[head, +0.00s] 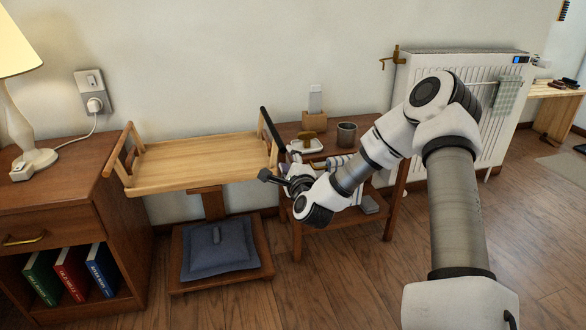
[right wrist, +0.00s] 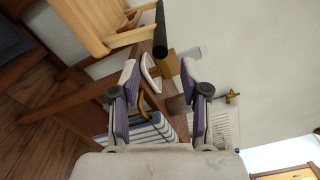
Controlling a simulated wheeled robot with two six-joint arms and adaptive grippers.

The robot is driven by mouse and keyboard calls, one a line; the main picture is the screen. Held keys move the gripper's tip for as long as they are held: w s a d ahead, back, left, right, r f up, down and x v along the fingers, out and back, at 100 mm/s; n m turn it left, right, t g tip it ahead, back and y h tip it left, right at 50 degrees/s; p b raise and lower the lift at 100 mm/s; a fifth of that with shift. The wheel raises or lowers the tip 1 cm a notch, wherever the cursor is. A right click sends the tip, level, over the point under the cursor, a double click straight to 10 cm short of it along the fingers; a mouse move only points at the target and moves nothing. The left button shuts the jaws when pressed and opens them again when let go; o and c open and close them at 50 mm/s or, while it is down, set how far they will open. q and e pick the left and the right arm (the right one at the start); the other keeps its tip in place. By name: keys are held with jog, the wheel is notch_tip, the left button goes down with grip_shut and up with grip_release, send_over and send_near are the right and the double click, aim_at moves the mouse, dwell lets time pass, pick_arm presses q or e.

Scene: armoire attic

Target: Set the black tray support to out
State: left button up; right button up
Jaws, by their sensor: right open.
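The black tray support (head: 272,128) is a dark bar sloping along the right end of the light wooden tray (head: 200,163). In the right wrist view the black bar (right wrist: 160,32) comes down from the top edge, beyond the fingertips. My right gripper (head: 289,170) is just below and right of the bar in the head view, apart from it as far as I can tell. In the right wrist view its two purple-padded fingers (right wrist: 165,82) are spread with nothing held between them. The arm hides part of the gripper. My left gripper is not in view.
A small side table (head: 290,130) behind the gripper carries a grey cup (head: 347,135), a white dish (head: 306,145) and a wooden stand (head: 314,121). A blue cushion (head: 216,252) lies on a low base under the tray. A cabinet (head: 75,190) stands left, a radiator (head: 460,75) right.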

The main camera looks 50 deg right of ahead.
jog(key=v, duration=0.6)
